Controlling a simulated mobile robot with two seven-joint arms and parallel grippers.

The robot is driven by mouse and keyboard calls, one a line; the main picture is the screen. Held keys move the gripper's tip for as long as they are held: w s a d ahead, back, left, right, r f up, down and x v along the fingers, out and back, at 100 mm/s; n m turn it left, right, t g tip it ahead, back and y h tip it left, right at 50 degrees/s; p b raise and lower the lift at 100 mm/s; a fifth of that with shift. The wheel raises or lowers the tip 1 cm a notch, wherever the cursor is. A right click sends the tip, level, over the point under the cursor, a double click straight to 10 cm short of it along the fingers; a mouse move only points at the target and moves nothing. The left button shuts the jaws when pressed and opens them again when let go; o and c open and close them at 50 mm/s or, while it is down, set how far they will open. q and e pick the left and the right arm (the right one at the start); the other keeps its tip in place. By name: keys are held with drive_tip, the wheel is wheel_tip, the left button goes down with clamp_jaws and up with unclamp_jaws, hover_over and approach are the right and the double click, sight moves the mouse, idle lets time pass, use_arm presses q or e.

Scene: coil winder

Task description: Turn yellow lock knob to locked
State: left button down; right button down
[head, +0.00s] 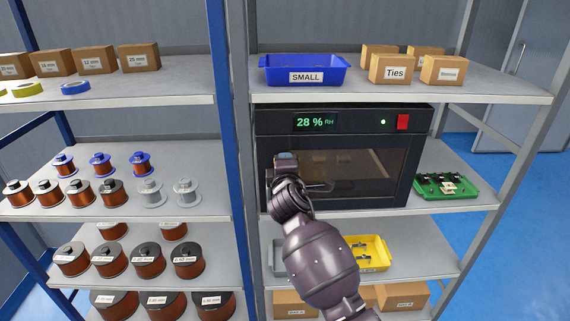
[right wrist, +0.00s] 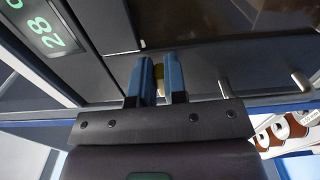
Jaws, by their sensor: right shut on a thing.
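The knob is hidden in the head view. My left gripper is in neither view.
A metal handle (right wrist: 222,86) is beside the fingers in the right wrist view. A blue "SMALL" bin (head: 305,72) stands on the shelf above. A green tray (head: 447,186) is right of the cabinet, a yellow bin (head: 380,245) below. Wire spools fill the left shelves.

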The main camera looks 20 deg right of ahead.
drive_tip(key=shift+m, duration=0.3)
drive_tip(key=c, duration=1.2)
unclamp_jaws()
drive_tip(key=shift+o, duration=0.2)
drive_tip(key=shift+s, duration=0.1)
drive_tip(key=v, duration=1)
drive_tip(key=shift+s, duration=0.3)
drive_tip(key=shift+a, duration=0.1)
